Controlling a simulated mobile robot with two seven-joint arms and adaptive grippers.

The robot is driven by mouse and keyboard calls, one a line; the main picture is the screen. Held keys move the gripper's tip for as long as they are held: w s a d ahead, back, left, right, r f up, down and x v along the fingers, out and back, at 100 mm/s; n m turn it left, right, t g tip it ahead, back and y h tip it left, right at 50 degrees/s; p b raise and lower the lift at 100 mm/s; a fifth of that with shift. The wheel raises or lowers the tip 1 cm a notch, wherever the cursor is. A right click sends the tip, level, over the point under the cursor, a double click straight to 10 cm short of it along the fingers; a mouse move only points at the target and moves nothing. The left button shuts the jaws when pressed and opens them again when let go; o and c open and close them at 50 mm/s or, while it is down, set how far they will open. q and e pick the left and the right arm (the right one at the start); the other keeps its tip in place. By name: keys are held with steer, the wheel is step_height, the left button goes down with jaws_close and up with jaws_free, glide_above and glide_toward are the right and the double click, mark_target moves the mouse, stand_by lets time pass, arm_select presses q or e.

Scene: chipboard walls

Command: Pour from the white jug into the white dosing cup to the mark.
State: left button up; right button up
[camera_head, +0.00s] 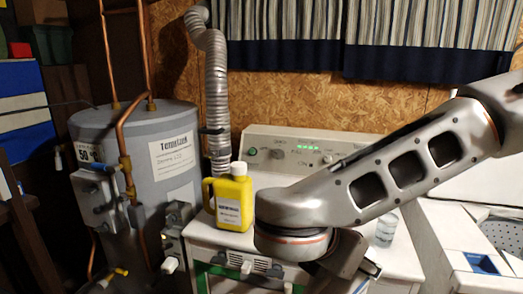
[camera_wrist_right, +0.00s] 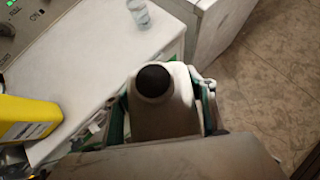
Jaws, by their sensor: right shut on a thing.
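The white jug (camera_wrist_right: 178,115) fills the middle of the right wrist view, with a dark round mouth or cap on top. My right gripper (camera_wrist_right: 165,98) is shut on it, with a green-edged finger on each side. The jug is not clearly seen in the head view, where my right arm covers that area. A small clear, see-through cup (camera_head: 386,230) stands on the white top just right of my right wrist. It also shows at the top of the right wrist view (camera_wrist_right: 138,14), apart from the jug. No plainly white cup is visible. My left gripper is out of view.
A yellow jug (camera_head: 233,200) with a white cap stands on the white top (camera_head: 270,183), left of my arm. A grey tank (camera_head: 150,165) with copper pipes stands at the left. A control panel (camera_head: 305,150) runs along the back. The top around the clear cup looks free.

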steer(key=s+d+f, duration=0.1)
steer(key=d+f, duration=0.6)
steer(key=f, duration=0.3)
steer(key=shift+d+f, duration=0.35)
steer(key=shift+d, duration=0.1)
